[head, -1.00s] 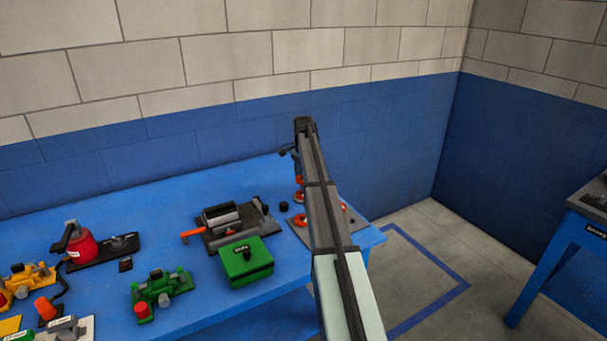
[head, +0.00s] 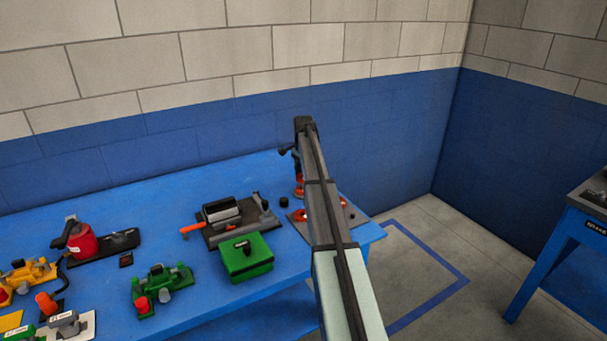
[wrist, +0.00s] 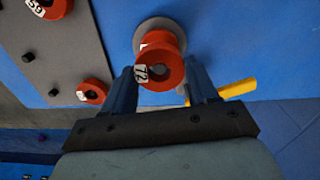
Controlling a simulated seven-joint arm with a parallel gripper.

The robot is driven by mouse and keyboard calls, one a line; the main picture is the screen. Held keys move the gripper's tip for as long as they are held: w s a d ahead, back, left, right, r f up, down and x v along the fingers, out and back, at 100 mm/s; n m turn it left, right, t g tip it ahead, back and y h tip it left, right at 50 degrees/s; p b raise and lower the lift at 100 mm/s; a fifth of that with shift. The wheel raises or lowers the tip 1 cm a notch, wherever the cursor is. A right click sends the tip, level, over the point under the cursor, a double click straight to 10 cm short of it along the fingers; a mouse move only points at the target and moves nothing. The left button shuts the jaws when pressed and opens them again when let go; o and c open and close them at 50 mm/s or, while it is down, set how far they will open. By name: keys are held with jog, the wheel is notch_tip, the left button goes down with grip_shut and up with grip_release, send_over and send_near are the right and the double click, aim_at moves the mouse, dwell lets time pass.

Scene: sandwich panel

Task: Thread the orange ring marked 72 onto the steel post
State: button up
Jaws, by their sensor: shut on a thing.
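The orange ring marked 72 (wrist: 150,74) is held between the two fingers of my gripper (wrist: 163,88) in the wrist view. Directly behind it are another orange ring-like part (wrist: 160,41) and a round grey base (wrist: 141,32). The held ring hides most of what stands on that base, and I cannot make out the steel post or tell whether the ring is around it. In the head view my arm hides most of the gripper, and orange parts (head: 298,186) show low beside it.
A grey plate (wrist: 65,45) holds an orange ring marked 59 (wrist: 48,8) and another orange ring (wrist: 91,92). A yellow bar (wrist: 237,88) lies right of my fingers. A green box (head: 246,262) and a roller device (head: 222,213) stand left on the blue table.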

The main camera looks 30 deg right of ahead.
jog(key=shift+f, duration=1.7)
dwell(1.1)
jog(key=o, duration=1.4)
jog(key=shift+c, duration=0.2)
jog(key=shift+r, duration=0.15)
jog(key=shift+r, duration=5.05)
